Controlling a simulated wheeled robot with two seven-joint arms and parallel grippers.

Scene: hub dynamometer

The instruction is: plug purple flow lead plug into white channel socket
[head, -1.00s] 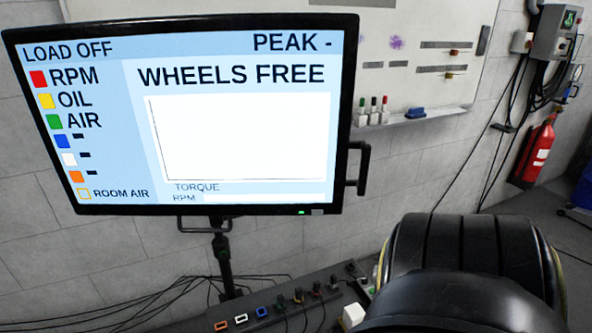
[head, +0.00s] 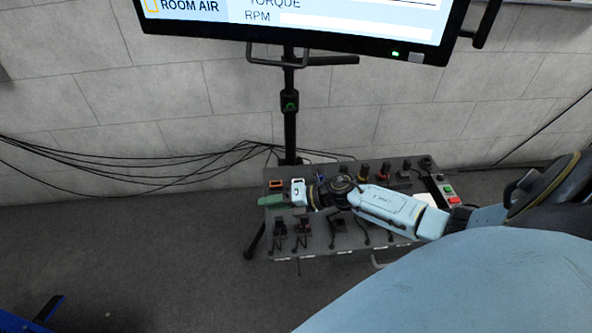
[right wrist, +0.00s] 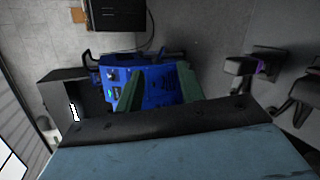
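My right gripper (head: 270,202) reaches in from the right over the left end of the grey socket panel (head: 350,254) in the head view. Its two green fingers (right wrist: 158,88) stand apart in the right wrist view, with nothing held between them. A small purple patch (right wrist: 262,66) on a dark plug-like part shows at the right of the right wrist view, off to the side of the fingers. It seems to be the purple plug. My left gripper is not in view.
The monitor stand (head: 290,120) rises behind. A blue machine (right wrist: 150,85) shows beyond the fingers. Open floor lies left of the panel.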

